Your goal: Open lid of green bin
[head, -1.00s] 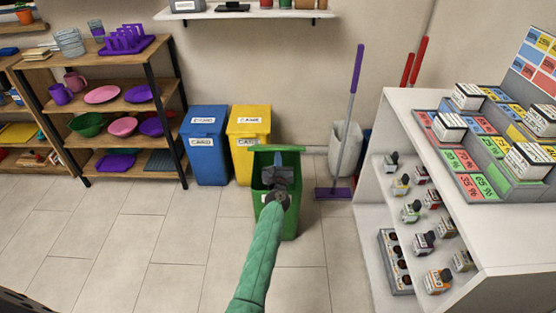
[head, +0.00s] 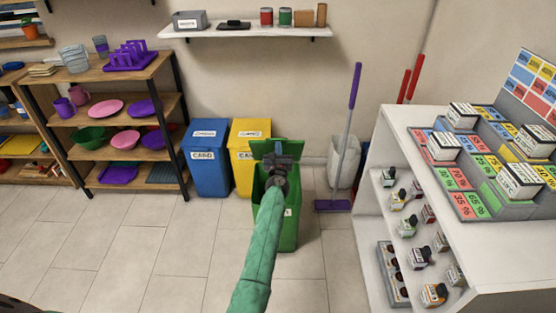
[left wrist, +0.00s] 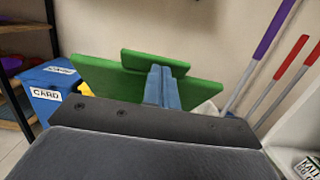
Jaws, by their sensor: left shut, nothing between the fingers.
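The green bin (head: 289,228) stands on the floor in the middle of the head view, partly hidden by my left arm. Its green lid (head: 291,148) is raised and tilted up at the back of the bin. My left gripper (head: 279,160) is at the lid, over the bin's opening, shut with nothing held. In the left wrist view the shut blue fingers (left wrist: 162,88) overlap the green lid (left wrist: 205,92); whether they touch it I cannot tell. My right gripper is not in view.
A blue bin (head: 207,160) and a yellow bin (head: 246,130) stand behind and left. A purple-handled mop (head: 348,125) leans at the wall. A white display shelf (head: 430,125) stands right and a wooden shelf (head: 150,75) left. Floor at front left is clear.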

